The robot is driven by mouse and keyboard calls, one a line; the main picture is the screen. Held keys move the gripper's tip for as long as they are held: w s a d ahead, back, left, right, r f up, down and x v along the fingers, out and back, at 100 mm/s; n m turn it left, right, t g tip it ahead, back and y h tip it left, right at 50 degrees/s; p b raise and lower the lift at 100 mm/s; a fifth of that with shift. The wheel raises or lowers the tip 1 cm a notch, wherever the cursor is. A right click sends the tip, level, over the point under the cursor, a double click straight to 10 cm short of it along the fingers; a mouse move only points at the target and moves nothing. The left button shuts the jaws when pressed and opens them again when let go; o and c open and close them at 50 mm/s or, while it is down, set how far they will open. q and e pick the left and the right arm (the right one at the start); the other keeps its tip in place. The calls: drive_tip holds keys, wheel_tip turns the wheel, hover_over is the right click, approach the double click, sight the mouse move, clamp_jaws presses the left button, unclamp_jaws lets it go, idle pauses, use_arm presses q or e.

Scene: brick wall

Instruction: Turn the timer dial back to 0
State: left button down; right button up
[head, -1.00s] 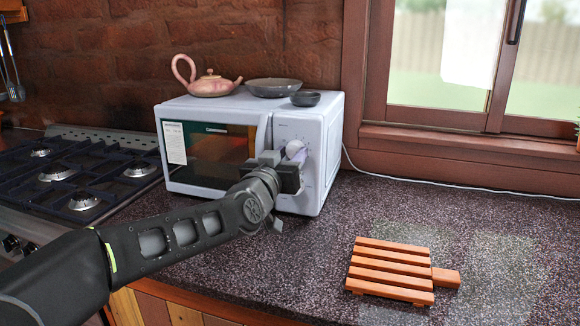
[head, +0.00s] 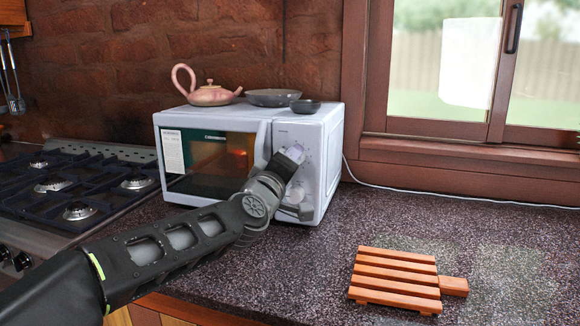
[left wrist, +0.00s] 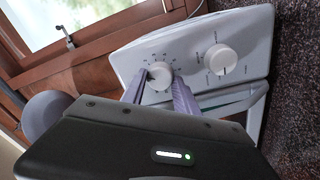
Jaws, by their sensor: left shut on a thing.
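The white microwave (head: 212,151) stands on the counter with its control panel on the right; the panel also shows in the left wrist view (left wrist: 255,25). My left gripper (head: 292,156) is at the upper dial. In the left wrist view the fingers of my left gripper (left wrist: 160,92) are shut on the timer dial (left wrist: 160,74), one on each side. Printed marks ring this dial, but I cannot read its setting. A second white dial (left wrist: 222,59) is free beside it; it also shows lower on the panel in the head view (head: 296,194). My right gripper is not in view.
A gas stove (head: 100,190) is at the left. A wooden slatted trivet (head: 395,280) lies front right. The counter between is clear.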

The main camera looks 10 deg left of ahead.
use_arm(q)
drive_tip(key=shift+n+y+b, duration=0.3)
drive_tip(key=shift+n+b, duration=0.5)
drive_tip(key=shift+n, duration=3.7)
drive_tip(key=c, duration=0.9)
unclamp_jaws()
drive_tip(key=shift+c, duration=0.2)
drive_tip(key=s, duration=0.7)
drive_tip(key=shift+s+f, duration=0.2)
drive_tip(key=shift+s, duration=0.2)
